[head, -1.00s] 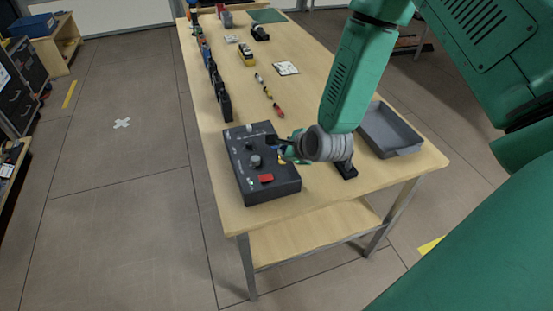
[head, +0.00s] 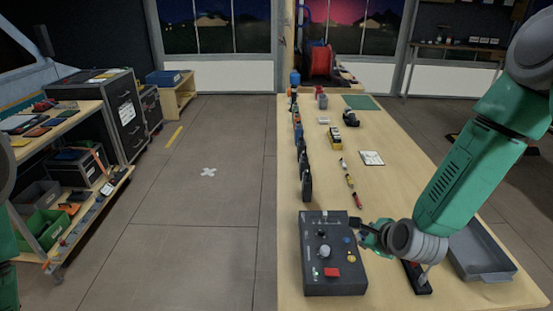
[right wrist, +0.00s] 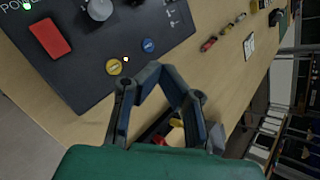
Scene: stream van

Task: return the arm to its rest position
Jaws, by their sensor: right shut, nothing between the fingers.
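My right arm (head: 460,180) comes in from the right of the head view, bent down over the table. Its gripper (head: 358,223) is by the upper right edge of the black control box (head: 318,284). In the right wrist view the fingers (right wrist: 160,72) are shut with nothing between them. They appear above the table beside the box, which has a red button (right wrist: 50,38), a grey knob (right wrist: 98,9), a yellow button (right wrist: 113,67) and a blue button (right wrist: 148,45). I cannot tell the exact height. Part of my left arm shows at the left edge; its gripper is out of view.
The wooden table (head: 405,165) holds a grey tray (head: 482,262) beside my right forearm, a black stand (head: 417,280) under the wrist, and small items farther back. A loaded shelf cart (head: 70,140) stands at left. The floor between is clear.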

